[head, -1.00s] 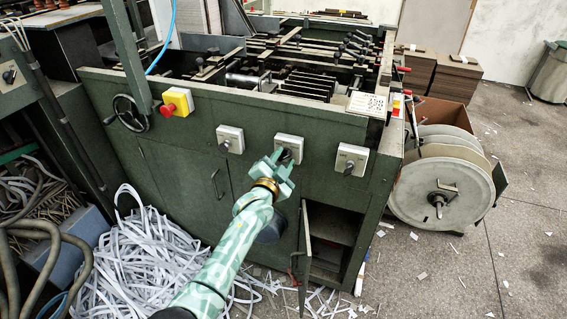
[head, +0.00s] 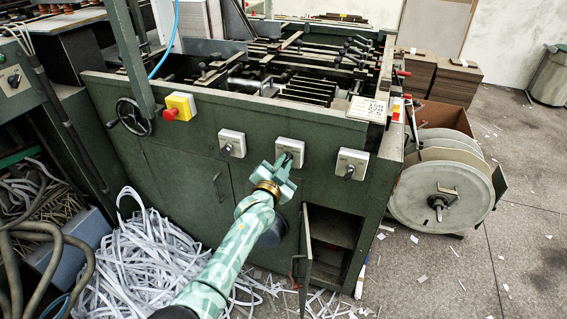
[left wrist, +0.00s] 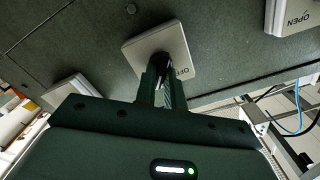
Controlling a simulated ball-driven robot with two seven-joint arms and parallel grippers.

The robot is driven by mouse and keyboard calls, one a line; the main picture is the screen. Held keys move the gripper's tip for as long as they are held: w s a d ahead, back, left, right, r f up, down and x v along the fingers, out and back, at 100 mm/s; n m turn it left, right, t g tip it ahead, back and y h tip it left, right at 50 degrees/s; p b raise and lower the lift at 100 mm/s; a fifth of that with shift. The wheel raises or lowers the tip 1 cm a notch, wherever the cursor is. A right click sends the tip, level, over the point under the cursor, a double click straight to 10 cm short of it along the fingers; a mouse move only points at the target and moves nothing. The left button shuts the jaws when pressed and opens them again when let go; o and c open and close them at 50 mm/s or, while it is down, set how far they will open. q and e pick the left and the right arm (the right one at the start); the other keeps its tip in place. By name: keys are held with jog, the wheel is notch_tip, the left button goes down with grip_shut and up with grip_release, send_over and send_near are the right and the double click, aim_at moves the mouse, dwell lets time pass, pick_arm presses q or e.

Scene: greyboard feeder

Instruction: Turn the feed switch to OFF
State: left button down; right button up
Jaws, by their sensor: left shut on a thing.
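The feed switch is the middle of three pale switch plates (head: 291,146) on the green front panel of the machine. Its dark knob (left wrist: 160,62) shows in the left wrist view between my fingers, with the letters OFF on the plate beside it. My left gripper (head: 284,164) is at this switch and shut on the knob. The fingers cover most of the knob, so I cannot tell exactly where it points. The right gripper is in neither view.
Similar switches sit to the left (head: 232,143) and right (head: 351,164). A red stop button on a yellow box (head: 180,106) and a handwheel (head: 133,116) are farther left. Paper strips (head: 140,265) heap on the floor below. A cabinet door (head: 305,262) stands open under the switch.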

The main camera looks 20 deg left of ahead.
pick_arm(q)
jog(key=shift+a+n+p, duration=0.15)
jog(key=shift+n+p, duration=0.65)
jog(key=shift+n, duration=3.15)
jog(key=shift+a+n+p, duration=0.1)
jog(key=shift+n+p, duration=0.7)
jog(key=shift+n, duration=3.15)
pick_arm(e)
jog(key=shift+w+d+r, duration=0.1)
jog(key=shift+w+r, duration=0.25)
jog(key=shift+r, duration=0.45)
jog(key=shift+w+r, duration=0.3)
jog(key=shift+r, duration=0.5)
pick_arm(q)
jog(key=shift+n, duration=0.3)
jog(key=c, duration=1.5)
grip_release()
